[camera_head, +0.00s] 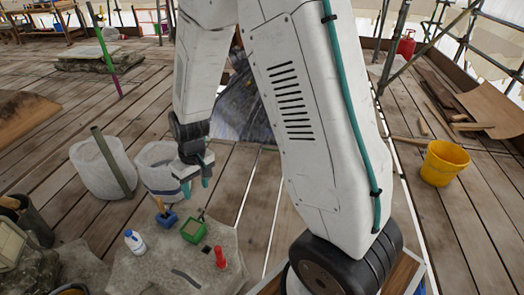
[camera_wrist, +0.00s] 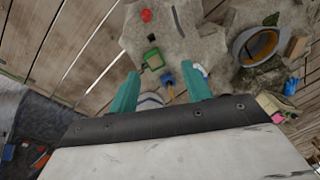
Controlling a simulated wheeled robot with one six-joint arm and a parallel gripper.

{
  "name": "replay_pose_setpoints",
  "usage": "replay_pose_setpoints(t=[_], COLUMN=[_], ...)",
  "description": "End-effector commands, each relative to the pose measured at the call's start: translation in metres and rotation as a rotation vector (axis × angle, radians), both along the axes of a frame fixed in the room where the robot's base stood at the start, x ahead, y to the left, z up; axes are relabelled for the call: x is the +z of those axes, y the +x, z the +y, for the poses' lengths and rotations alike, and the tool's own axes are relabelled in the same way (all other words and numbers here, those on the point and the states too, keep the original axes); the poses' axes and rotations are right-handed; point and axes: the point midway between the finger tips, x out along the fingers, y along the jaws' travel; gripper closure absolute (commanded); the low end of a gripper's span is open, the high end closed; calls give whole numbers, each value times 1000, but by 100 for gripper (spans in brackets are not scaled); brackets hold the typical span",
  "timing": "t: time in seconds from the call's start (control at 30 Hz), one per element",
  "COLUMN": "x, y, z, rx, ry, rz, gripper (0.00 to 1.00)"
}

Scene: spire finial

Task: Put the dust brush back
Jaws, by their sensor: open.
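A small blue holder (camera_head: 166,219) stands on a pale stone slab (camera_head: 150,265) with a wooden handle (camera_head: 160,205) rising from it. This may be the dust brush, but its bristles are not visible. A green box (camera_head: 193,231) with a dark, thin piece at its edge is just to the right. In the wrist view, the blue holder (camera_wrist: 168,79) and green box (camera_wrist: 152,59) show beyond my fingers. My gripper (camera_head: 196,183) is open and empty, above and behind the blue holder. Its teal fingertips (camera_wrist: 160,84) are spread wide in the wrist view.
A white bottle (camera_head: 134,241), a red bottle (camera_head: 220,257) and a dark strip (camera_head: 186,278) are also on the slab. White sacks (camera_head: 100,168) stand behind it to the left. A yellow bucket (camera_head: 444,163) is on the right. Plank floor between is mostly open.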

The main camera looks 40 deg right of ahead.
Motion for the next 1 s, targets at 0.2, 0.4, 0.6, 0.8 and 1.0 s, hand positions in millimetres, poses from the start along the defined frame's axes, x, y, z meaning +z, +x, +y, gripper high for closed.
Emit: replay_pose_setpoints(t=[0.2, 0.4, 0.6, 0.8, 1.0], x=[105, 177, 226, 248, 253], y=[-41, -99, -167, -220, -240], z=[-7, -16, -28, -37, -40], rx=[-15, -39, -76, -115, -131], ry=[2, -16, -50, -80, -94], rz=[-35, -55, -75, -87, -88], gripper=[52, 52, 52, 52, 52])
